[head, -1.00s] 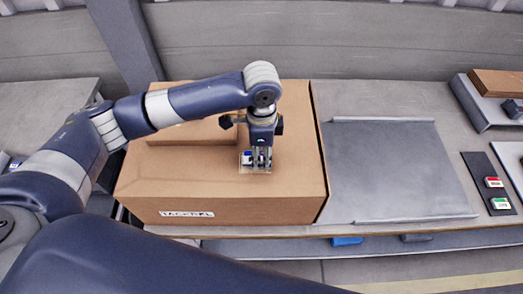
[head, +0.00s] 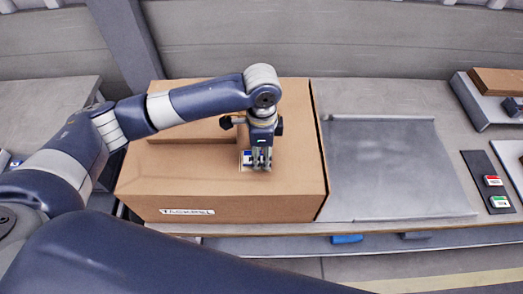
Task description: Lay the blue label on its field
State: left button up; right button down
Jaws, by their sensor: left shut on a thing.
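The cardboard box (head: 200,184) stands on the bench, and my left gripper (head: 261,167) points down at its top face. The left gripper is shut on the blue label (head: 246,156), a small white piece with a blue band that shows just left of the fingers. The label is at or just above the box top; I cannot tell whether it touches. A small pale patch, perhaps the field, shows around the fingertips, mostly hidden by them and the label. My right gripper is not in view.
A bare grey metal plate (head: 390,170) lies right of the box. A dark strip (head: 477,166) farther right holds a red label (head: 493,181) and a green label (head: 500,202). A grey stand (head: 478,108) is at the back right.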

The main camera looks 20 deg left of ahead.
pick_arm(q)
jog(key=shift+f, duration=0.1)
jog(key=o, duration=0.9)
notch_tip(320, 180, up, 12)
dwell(0.3)
dwell(0.4)
